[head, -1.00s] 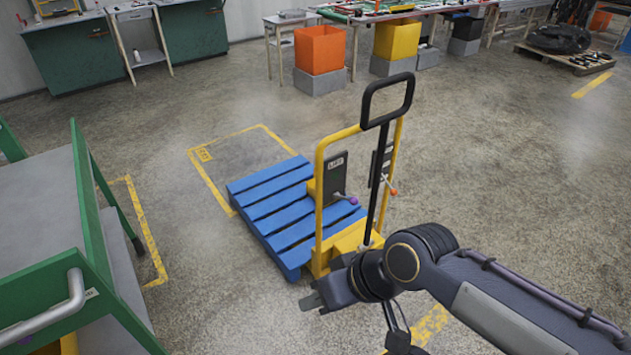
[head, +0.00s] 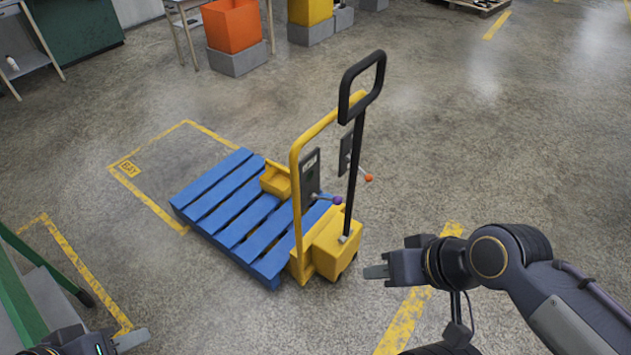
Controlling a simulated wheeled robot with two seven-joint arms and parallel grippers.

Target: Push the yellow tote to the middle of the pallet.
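A small yellow tote (head: 275,181) sits on the blue pallet (head: 228,207), near its right-hand far edge, next to the yellow lift frame. The frame partly blocks my view of the pallet's right end. My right gripper (head: 377,271) is in front of and to the right of the yellow lift base, apart from it and from the tote. Its fingers are seen edge-on, so I cannot tell whether they are open. My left gripper (head: 132,340) is at the bottom left edge, far from the pallet and partly cut off; its opening is unclear.
A yellow hand lift truck (head: 327,245) with a tall black handle (head: 357,130) stands at the pallet's right end. It has purple and orange knobbed levers. A green cart (head: 22,302) is at left. Orange and yellow bins stand at the back. Floor at right is open.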

